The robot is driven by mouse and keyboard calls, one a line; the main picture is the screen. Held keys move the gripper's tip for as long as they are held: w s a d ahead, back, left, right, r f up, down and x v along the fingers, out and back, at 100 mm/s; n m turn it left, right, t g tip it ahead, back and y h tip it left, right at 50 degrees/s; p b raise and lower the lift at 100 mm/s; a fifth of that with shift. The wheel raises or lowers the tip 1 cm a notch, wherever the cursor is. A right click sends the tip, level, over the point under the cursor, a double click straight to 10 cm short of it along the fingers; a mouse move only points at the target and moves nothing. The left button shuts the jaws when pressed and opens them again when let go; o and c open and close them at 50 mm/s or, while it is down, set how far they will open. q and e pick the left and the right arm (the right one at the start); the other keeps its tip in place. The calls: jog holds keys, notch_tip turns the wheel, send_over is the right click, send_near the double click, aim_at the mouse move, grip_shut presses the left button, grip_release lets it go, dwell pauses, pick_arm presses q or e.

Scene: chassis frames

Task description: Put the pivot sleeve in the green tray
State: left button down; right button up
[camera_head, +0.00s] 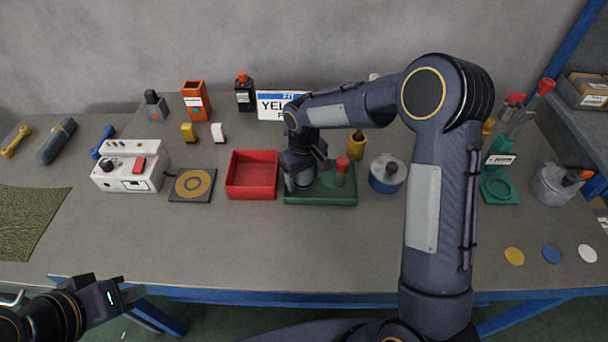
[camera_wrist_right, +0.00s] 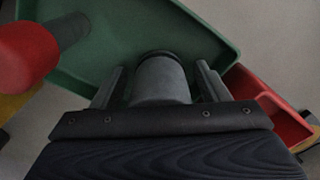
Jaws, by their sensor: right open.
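A grey cylinder, which looks like the pivot sleeve (camera_wrist_right: 160,80), stands in the green tray (camera_wrist_right: 120,25) in the right wrist view. My right gripper (camera_wrist_right: 160,88) is open, with one finger on each side of it and slim gaps visible. In the head view the green tray (camera_head: 325,199) sits mid-table, and my right gripper (camera_head: 303,180) reaches down into its left half. The grey cylinder is mostly hidden there. My left gripper (camera_head: 128,293) hangs in front of the table at lower left, away from the tray; its jaw state is unclear.
A red-capped part (camera_head: 341,173) stands in the tray beside my right gripper. A red tray (camera_head: 252,196) is close on the left, a blue-banded round container (camera_head: 387,174) on the right, a yellow bottle (camera_head: 357,143) behind. The table's front middle is clear.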

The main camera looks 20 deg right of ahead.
notch_tip(320, 180, up, 12)
jog(key=s+d+r+m+t+y, duration=0.1)
jog(key=s+d+r, duration=0.2)
jog(key=s, duration=0.3)
jog(key=s+d+r+m+t+y, duration=0.1)
jog(key=s+d+r, duration=0.25)
jog(key=s, duration=0.25)
jog(key=s+f+m+t+y, duration=0.1)
jog(key=s+m, duration=0.1)
jog(key=s, duration=0.6)
jog(key=s+f+m+t, duration=0.2)
jog(key=s, duration=0.5)
jog(key=shift+s+f+t+y+b, duration=0.25)
jog(key=shift+s+t+y+b, duration=0.05)
jog(key=shift+s+y, duration=0.1)
